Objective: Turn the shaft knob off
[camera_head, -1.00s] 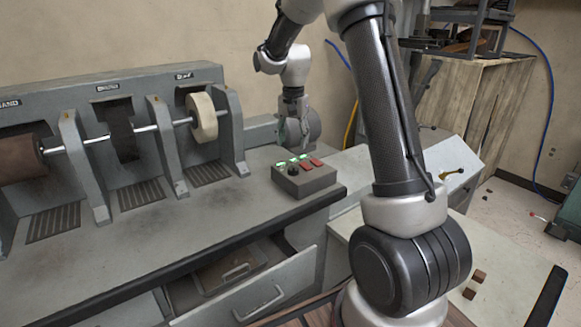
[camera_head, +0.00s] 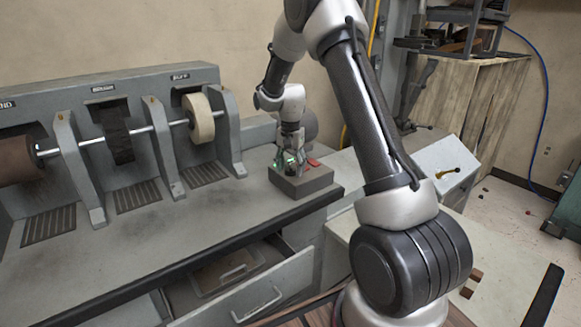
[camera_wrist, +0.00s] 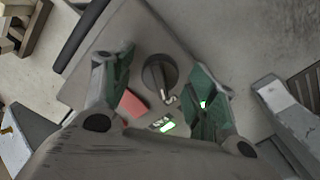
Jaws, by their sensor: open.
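The shaft knob is a round black knob (camera_wrist: 159,74) with a light pointer on a grey control box (camera_head: 304,183). In the wrist view it sits between and a little beyond my open fingers. My gripper (camera_head: 289,163) is low over the box in the head view and hides the knob there. In the wrist view my gripper (camera_wrist: 160,85) has green-padded fingers spread on both sides of the knob, with no visible contact.
The grey sanding and buffing machine (camera_head: 110,135) with its shaft and wheels stands left of the box. A drawer (camera_head: 250,295) is open below the bench. A white panel with a yellow-handled lever (camera_head: 447,172) is to the right. The bench front is clear.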

